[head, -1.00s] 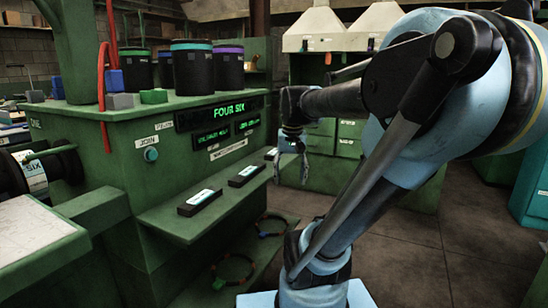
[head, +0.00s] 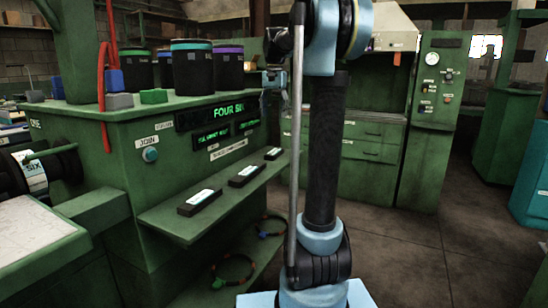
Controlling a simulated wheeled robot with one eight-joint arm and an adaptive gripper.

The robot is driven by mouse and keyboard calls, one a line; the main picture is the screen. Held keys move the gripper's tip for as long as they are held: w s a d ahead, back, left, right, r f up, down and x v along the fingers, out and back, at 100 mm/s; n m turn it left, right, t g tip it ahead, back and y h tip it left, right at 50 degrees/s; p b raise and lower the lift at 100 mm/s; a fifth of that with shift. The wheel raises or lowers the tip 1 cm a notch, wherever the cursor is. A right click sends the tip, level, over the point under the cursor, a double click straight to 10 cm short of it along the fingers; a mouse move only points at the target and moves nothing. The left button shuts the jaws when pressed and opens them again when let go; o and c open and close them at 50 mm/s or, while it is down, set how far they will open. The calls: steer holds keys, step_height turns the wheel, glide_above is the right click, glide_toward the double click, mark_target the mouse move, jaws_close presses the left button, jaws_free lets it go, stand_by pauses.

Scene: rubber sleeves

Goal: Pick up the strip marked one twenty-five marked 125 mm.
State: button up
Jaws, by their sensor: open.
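Three dark strips with white labels lie in a row on the green ledge: a near one (head: 199,202), a middle one (head: 247,175) and a far one (head: 273,153). Their labels are too small to read, so I cannot tell which is marked 125 mm. My gripper (head: 273,80) is small in view, beside my raised arm, above and beyond the far strip. It is open, with nothing seen in it, and apart from all the strips.
The green machine (head: 120,150) carries a lit "FOUR SIX" display (head: 220,113), dark canisters (head: 192,68) and small blocks (head: 153,96). Coloured rings (head: 233,268) lie on the lower shelf. A green cabinet (head: 355,160) stands behind my arm. The floor at right is clear.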

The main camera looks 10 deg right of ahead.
mark_target(274, 157)
steer(key=f, duration=1.1)
steer(key=w+f, duration=0.1)
steer(key=f, duration=0.5)
steer(key=shift+c, duration=0.2)
steer(key=c, duration=1.1)
